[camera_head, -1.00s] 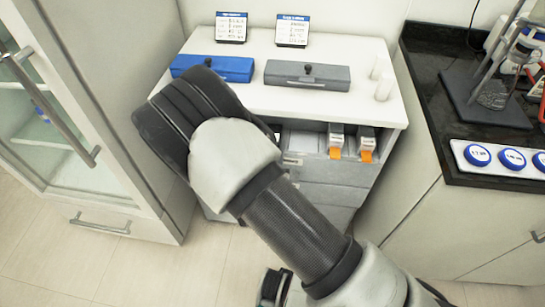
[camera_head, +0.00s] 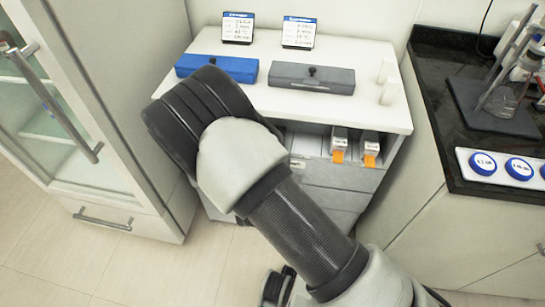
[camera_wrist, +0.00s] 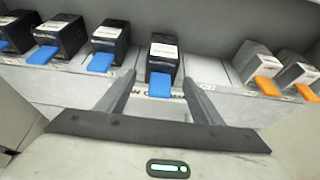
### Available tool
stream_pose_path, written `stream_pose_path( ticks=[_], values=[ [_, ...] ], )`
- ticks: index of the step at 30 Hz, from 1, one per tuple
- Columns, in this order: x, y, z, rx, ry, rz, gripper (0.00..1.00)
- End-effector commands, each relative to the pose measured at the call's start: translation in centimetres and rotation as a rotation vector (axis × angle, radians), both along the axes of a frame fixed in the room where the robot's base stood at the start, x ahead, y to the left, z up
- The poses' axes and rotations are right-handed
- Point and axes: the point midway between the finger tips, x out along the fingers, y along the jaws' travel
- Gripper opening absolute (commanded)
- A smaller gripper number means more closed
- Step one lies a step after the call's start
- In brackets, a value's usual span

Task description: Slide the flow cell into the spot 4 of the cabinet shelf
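In the wrist view, a black flow cell (camera_wrist: 164,57) with a white label and blue tab stands on the cabinet shelf (camera_wrist: 218,73), in line with the other cells. My gripper (camera_wrist: 160,80) is open, one finger to each side of the blue tab, with a clear gap on the left and a narrower one on the right. In the head view, my arm hides the gripper and the black cells; the cabinet (camera_head: 385,115) shows behind it. I cannot read the spot numbers clearly.
Several black cells with blue tabs (camera_wrist: 108,42) stand to the left. Two grey cells with orange tabs (camera_wrist: 257,62) stand to the right, beyond a bare stretch of shelf. A blue box (camera_head: 217,68) and a grey box (camera_head: 312,78) lie on the cabinet top.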

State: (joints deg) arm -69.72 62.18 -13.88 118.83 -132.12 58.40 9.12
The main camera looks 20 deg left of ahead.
Motion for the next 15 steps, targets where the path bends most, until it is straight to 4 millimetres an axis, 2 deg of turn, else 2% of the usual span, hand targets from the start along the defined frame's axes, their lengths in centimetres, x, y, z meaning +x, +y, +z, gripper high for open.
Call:
stream_pose_path(
  ticks=[8,11,15],
  values=[
    [-0.4,-0.1,0.1,-0.001,0.003,0.001,0.60],
    [-1.5,-0.2,0.5,-0.001,0.005,0.002,0.60],
    [-4.1,-0.7,1.8,-0.001,0.004,0.003,0.60]
  ],
)
